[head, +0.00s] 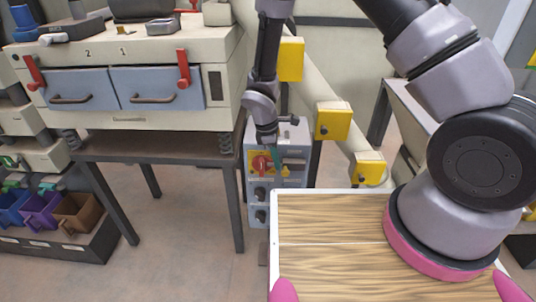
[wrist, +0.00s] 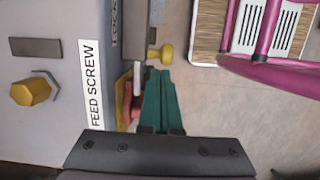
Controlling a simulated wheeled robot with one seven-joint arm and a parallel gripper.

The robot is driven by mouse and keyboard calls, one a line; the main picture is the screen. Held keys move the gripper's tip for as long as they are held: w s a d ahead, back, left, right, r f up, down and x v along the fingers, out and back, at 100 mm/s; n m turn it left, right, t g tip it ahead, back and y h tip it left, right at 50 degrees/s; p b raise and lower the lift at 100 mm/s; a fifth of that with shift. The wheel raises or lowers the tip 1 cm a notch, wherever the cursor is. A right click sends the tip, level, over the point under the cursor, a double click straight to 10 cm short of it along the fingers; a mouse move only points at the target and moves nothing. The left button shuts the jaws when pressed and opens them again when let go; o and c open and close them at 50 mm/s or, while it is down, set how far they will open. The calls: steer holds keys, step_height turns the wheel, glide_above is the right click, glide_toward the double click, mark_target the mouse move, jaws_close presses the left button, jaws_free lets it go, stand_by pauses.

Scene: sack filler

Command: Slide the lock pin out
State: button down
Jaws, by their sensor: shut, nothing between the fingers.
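The grey control box (head: 289,204) stands below my arm in the head view, with a red switch (head: 261,164) on a yellow plate. In the wrist view the box side (wrist: 55,75) carries a label reading FEED SCREW (wrist: 92,85) and a partly hidden one starting with LOCK. A yellow knob (wrist: 165,53) stands out from the box face, just beyond my fingertips; it looks like the lock pin's head, but I cannot be sure. My gripper (wrist: 160,72) has green fingers, shut and empty. It also shows in front of the box in the head view (head: 277,172).
A cream machine with two blue drawers (head: 157,89) stands on a dark-legged table at left. Yellow boxes (head: 333,121) line a sloping rail at right. My wood-topped base fills the lower right. Coloured bins (head: 40,212) sit at far left. Open floor lies between.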

steer(key=shift+d+f, duration=0.15)
steer(key=shift+d, duration=0.25)
